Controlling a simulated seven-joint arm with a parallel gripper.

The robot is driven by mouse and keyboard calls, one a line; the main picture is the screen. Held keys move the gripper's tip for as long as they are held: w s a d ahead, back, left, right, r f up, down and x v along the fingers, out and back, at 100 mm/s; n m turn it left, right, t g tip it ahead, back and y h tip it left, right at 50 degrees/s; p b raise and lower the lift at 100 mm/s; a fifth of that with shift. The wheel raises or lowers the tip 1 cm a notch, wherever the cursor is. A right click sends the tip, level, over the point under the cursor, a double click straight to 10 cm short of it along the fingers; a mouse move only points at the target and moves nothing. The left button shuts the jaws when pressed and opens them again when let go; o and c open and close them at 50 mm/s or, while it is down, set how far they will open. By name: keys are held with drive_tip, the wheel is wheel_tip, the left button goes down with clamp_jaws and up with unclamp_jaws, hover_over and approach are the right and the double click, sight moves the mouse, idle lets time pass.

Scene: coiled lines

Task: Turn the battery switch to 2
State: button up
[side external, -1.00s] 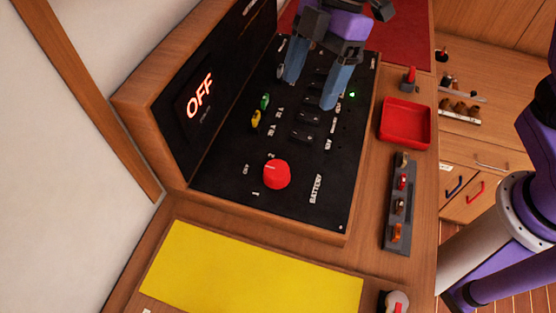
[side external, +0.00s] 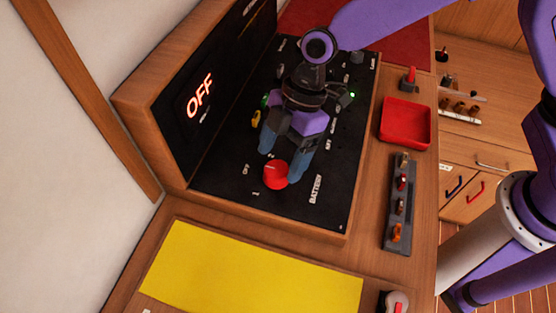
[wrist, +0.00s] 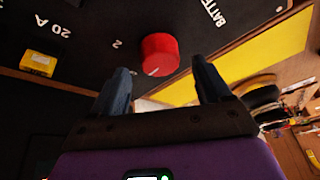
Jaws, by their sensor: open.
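The battery switch is a round red knob (side external: 275,176) on the black panel, near the labels OFF, 1, 2 and BATTERY. Its white mark points to the left, toward OFF, in the side view. In the wrist view the knob (wrist: 159,52) is beyond the fingertips and between them sideways, with the 2 label (wrist: 117,43) to its left. My gripper (side external: 281,157) is open and empty above the panel, its blue fingers pointing down by the knob. One fingertip overlaps the knob's right edge in the side view; contact cannot be told. The fingers also show in the wrist view (wrist: 163,86).
An upright screen (side external: 199,96) glows OFF. A yellow mat (side external: 250,275) lies in front, a red tray (side external: 405,140) and a grey rack (side external: 397,245) to the right.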

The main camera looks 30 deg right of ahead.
sight(277, 173)
drive_tip(key=shift+x, duration=1.25)
drive_tip(key=c, duration=1)
drive_tip(key=shift+c, duration=0.2)
drive_tip(key=shift+m, duration=0.4)
drive_tip(key=m+t, duration=0.1)
drive_tip(key=m, duration=0.1)
drive_tip(key=m+t, duration=0.1)
drive_tip(key=m, duration=0.2)
drive_tip(key=shift+s+t, duration=0.15)
drive_tip(key=shift+t, duration=0.15)
drive_tip(key=shift+s+m+t+h, duration=0.15)
drive_tip(key=shift+m+t, duration=0.3)
drive_tip(key=shift+m, duration=0.9)
drive_tip(key=shift+w+m+t+h, duration=0.1)
drive_tip(key=shift+m+t+h, duration=0.25)
drive_tip(key=shift+m, duration=1.6)
drive_tip(key=o, duration=1)
